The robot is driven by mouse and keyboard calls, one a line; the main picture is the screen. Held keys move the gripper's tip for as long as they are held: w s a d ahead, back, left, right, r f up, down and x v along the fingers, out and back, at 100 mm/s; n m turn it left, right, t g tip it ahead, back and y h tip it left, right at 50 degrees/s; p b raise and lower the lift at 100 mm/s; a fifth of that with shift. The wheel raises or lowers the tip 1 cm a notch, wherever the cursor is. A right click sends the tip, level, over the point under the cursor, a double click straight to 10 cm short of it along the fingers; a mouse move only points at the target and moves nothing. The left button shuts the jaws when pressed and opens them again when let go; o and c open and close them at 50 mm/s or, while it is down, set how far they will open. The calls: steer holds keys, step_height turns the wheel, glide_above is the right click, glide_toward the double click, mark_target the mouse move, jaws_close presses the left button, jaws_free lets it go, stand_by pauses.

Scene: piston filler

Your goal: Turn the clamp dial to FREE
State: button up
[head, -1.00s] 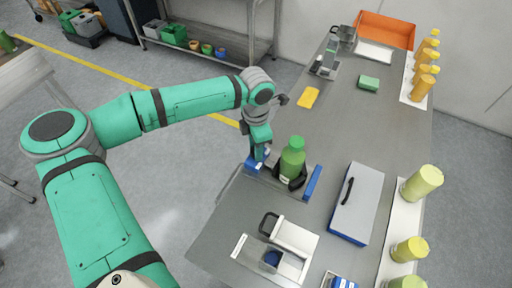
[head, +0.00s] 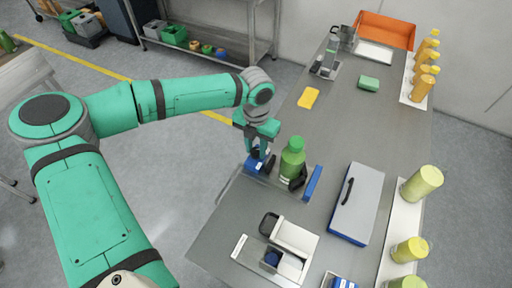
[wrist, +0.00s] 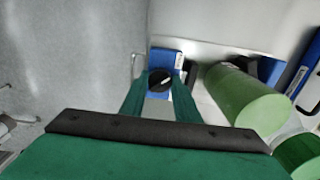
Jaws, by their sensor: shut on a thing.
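The clamp dial (wrist: 160,80) is a round black knob with a white pointer mark, set on a blue block (wrist: 163,57). In the wrist view it sits between the two green fingertips of my gripper (wrist: 159,88), which is shut on it. The pointer slants up to the right; no FREE lettering is readable. In the head view my gripper (head: 261,152) reaches down onto the blue block (head: 255,167) at the table's left edge and hides the dial. A green bottle (head: 292,160) stands upright right of the block, beside black clamp pads (head: 298,183).
A blue upright plate (head: 312,183) stands right of the bottle. A grey-lidded blue case (head: 357,203) lies farther right. A white device with a black handle (head: 295,236) is in front. Yellow (head: 309,98) and green (head: 368,83) blocks lie behind, with bare table between.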

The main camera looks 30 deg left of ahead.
mark_target(256, 151)
stand_by(0.3)
steer(key=o, duration=1)
steer(key=shift+o, duration=0.2)
steer(key=shift+r, duration=0.15)
step_height(256, 151, up, 11)
steer(key=shift+f, duration=0.2)
